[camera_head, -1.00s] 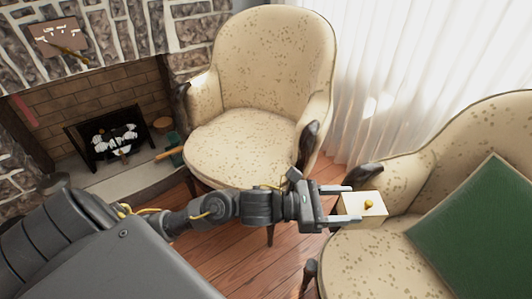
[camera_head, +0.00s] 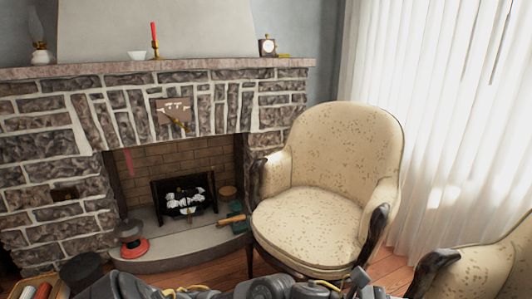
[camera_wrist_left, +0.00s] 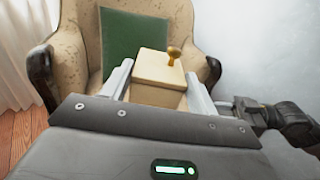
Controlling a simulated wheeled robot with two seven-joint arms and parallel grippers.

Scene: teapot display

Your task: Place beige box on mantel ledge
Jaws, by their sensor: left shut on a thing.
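The beige box (camera_wrist_left: 158,72) has a gold knob on its top. My left gripper (camera_wrist_left: 160,85) is shut on it, with one finger on each side, in the left wrist view. Behind the box are a beige armchair and a green cushion. The mantel ledge (camera_head: 190,69) runs across the top of the stone fireplace in the head view. My left arm shows only at the bottom edge of the head view, and its gripper and the box are out of that picture. My right gripper is in neither view.
On the ledge stand an oil lamp (camera_head: 39,45), a white bowl (camera_head: 137,55), a red candle (camera_head: 155,38) and a small clock (camera_head: 267,46). The ledge is bare between candle and clock. A patterned armchair (camera_head: 325,160) stands right of the hearth.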

